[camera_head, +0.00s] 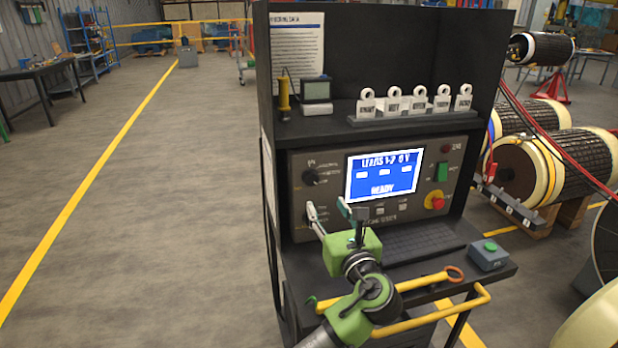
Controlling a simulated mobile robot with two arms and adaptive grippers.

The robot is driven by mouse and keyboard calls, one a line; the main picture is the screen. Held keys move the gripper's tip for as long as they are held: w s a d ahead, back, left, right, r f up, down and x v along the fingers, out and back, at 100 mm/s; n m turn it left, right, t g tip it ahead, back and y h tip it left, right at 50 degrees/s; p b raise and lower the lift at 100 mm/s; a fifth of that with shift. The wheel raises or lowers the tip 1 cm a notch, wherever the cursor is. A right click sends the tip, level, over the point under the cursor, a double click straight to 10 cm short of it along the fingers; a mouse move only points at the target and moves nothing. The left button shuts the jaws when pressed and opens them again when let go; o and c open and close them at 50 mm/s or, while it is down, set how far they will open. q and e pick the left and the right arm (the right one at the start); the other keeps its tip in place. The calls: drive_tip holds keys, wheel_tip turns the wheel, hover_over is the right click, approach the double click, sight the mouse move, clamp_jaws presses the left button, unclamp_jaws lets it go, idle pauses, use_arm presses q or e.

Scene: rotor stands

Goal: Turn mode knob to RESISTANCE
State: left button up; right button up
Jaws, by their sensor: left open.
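The test cabinet's control panel (300,160) faces me. A black knob (311,177) with small markings around it sits at its upper left; the lettering is too small to read, so I cannot tell its setting. A second dial area with small markings lies below it, partly hidden by my gripper. The lit blue screen (383,175) reads "LEADS 1-2 0 V" and "READY". My left gripper (328,213), with a green body, is open in front of the panel's lower left, below the black knob. I cannot tell whether a finger touches the panel. My right gripper is out of view.
A red emergency button (437,201) and a green switch (441,171) are on the panel's right. Rotors (560,165) stand right; the left floor is clear.

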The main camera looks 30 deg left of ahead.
sight(312, 181)
use_arm(q)
drive_tip(key=p+x, duration=0.1)
drive_tip(key=x, duration=0.6)
drive_tip(key=shift+w+a+r, duration=0.15)
drive_tip(key=shift+w+a, duration=0.05)
drive_tip(key=shift+a, duration=0.15)
drive_tip(key=x, duration=0.3)
drive_tip(key=shift+w+a, duration=0.15)
drive_tip(key=shift+a, duration=0.05)
drive_tip(key=shift+w+a+p, duration=0.3)
drive_tip(key=shift+w+a, duration=0.05)
drive_tip(key=c, duration=1.1)
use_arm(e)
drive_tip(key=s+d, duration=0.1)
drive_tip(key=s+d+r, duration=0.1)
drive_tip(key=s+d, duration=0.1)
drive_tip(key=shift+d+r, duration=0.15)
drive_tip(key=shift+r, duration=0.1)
